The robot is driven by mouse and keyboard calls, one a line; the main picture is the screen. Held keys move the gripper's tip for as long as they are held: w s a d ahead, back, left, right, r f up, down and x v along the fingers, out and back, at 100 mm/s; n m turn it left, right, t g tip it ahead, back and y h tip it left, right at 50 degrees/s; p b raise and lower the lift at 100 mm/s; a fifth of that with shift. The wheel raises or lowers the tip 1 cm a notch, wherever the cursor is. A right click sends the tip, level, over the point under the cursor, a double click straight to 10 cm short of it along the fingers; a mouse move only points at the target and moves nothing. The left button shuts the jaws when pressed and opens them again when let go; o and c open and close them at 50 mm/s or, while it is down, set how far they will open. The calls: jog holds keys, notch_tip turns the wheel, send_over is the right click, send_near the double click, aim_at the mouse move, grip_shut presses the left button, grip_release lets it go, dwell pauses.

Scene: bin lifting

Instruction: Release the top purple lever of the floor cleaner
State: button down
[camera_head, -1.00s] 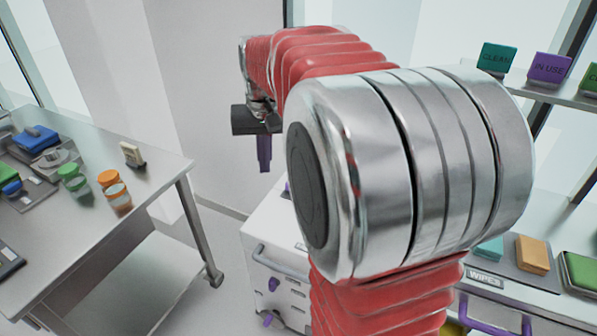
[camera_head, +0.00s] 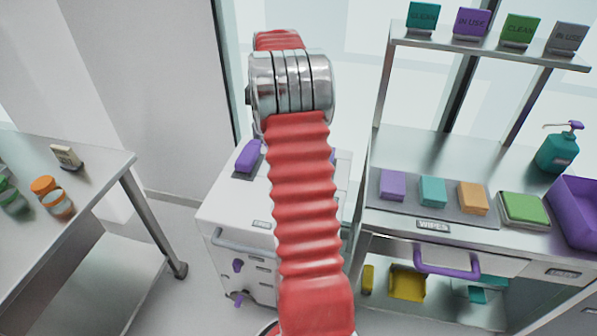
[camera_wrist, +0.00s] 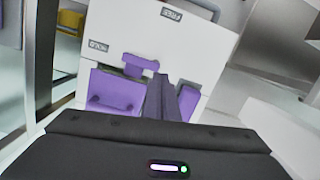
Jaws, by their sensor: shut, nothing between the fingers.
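The floor cleaner appears to be the white cabinet-like unit (camera_head: 225,210) in the middle of the head view. Two purple levers show on its front, the top one (camera_head: 238,265) above a lower one (camera_head: 240,300). A purple part (camera_head: 248,157) sits on its top. The wrist view shows a white surface (camera_wrist: 135,25) with labels, a purple T-shaped part (camera_wrist: 140,66) and a purple panel (camera_wrist: 115,93). My gripper (camera_wrist: 162,82) is shut and empty, its dark fingers in front of these purple parts; contact cannot be told. The arm hides my gripper in the head view.
A metal table (camera_head: 85,190) with jars stands at the left. At the right, a bench (camera_head: 430,150) carries coloured wipes, a green pump bottle (camera_head: 558,150) and a purple bin (camera_head: 577,205). Signs stand on the shelf (camera_head: 490,50) above. Floor shows between table and unit.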

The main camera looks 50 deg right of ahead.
jog(key=s+d+f+m+y, duration=0.1)
jog(key=s+d+f, duration=0.3)
jog(key=d+f, duration=0.4)
jog(key=shift+d+m, duration=0.55)
jog(key=shift+m, duration=0.05)
jog(key=shift+s+f, duration=0.1)
jog(key=shift+f, duration=0.1)
jog(key=shift+g, duration=0.3)
jog(key=x, duration=0.9)
jog(key=shift+a+f, duration=0.15)
jog(key=shift+f, duration=0.2)
